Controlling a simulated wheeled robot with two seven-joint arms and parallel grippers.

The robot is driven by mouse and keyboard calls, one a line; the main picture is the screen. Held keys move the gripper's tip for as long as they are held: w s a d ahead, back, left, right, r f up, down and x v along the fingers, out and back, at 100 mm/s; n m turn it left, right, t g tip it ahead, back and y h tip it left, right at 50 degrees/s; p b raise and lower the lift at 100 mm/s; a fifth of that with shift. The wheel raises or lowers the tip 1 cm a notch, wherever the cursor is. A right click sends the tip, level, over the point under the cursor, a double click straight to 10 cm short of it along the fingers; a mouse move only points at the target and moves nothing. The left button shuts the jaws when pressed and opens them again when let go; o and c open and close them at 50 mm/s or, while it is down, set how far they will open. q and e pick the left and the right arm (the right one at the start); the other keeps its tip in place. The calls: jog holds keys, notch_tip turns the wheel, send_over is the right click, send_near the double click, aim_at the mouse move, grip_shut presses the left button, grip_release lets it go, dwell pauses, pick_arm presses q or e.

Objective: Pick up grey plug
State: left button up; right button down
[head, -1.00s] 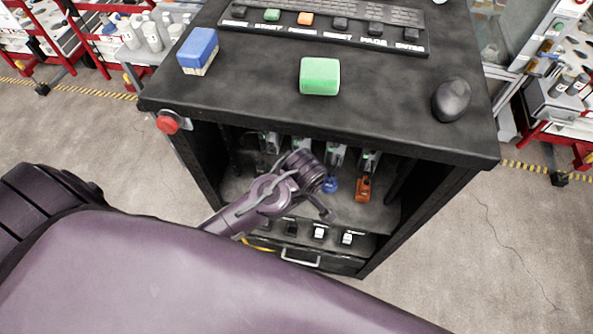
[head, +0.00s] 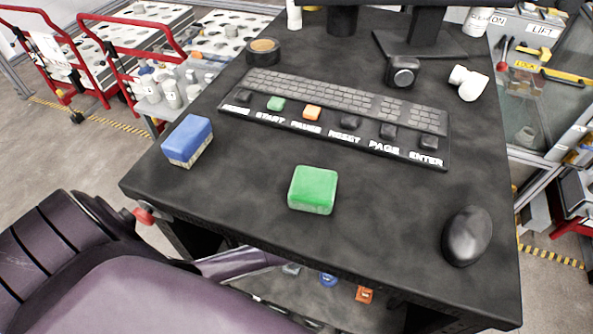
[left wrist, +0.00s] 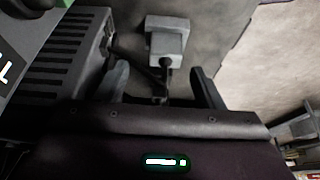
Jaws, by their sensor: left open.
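In the left wrist view a grey block-shaped plug (left wrist: 165,36) with a darker stem lies ahead of my left gripper (left wrist: 160,72). The gripper's two dark fingers are open and apart, one on each side of the stem. I cannot tell whether either finger touches it. In the head view the gripper is hidden under the black desk top, and only part of its arm shows. A blue plug (head: 328,280) and an orange plug (head: 364,294) show below the desk edge. My right gripper is not in view.
The desk top (head: 400,215) overhangs the lower shelf. On it are a blue-and-white block (head: 188,140), a green sponge-like block (head: 313,189), a black mouse (head: 467,236) and a keyboard (head: 350,105). A dark ribbed housing (left wrist: 75,55) stands close left of the fingers.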

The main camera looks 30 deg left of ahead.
pick_arm(q)
jog(key=f, duration=0.2)
jog(key=s+a+f+p, duration=0.1)
jog(key=shift+s+f, duration=0.1)
jog(key=shift+x, duration=1.15)
jog(key=shift+d, duration=0.1)
jog(key=c, duration=1)
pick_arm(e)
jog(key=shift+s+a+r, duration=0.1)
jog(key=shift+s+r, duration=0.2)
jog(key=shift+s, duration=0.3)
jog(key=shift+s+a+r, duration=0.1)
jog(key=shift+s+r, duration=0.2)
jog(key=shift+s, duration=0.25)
pick_arm(q)
jog(key=shift+w, duration=0.2)
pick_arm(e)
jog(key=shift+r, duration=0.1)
